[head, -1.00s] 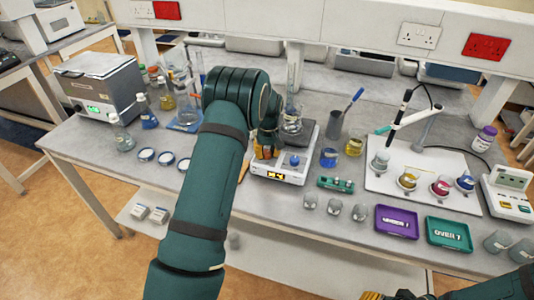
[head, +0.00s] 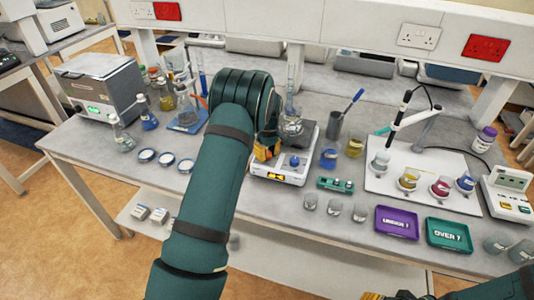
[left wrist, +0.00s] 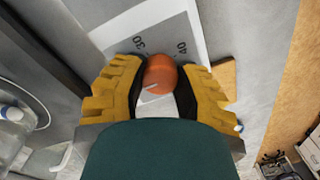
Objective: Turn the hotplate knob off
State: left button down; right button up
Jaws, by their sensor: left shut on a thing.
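The hotplate (head: 290,174) is a white unit on the bench with a lit amber display and a blue knob (head: 294,161). In the left wrist view an orange round knob (left wrist: 160,72) with a pale pointer line sits on a panel (left wrist: 178,32) printed with 30 and 40. My left gripper (left wrist: 160,84) has its yellow fingers on both sides of the orange knob, shut on it.
A glass flask (head: 291,130) stands on the hotplate. A blue beaker (head: 329,157) and a yellow beaker (head: 354,148) stand to its right. A green block (head: 335,184) and several small glass cups lie in front. Petri dishes (head: 166,159) and bottles are on the left.

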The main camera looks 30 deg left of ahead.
aim_at(268, 152)
pick_arm(q)
jog(key=c, duration=0.6)
grip_release()
jog(key=shift+r, duration=0.1)
notch_tip(268, 152, up, 12)
jog(key=shift+w, duration=0.25)
jog(key=shift+d, duration=0.1)
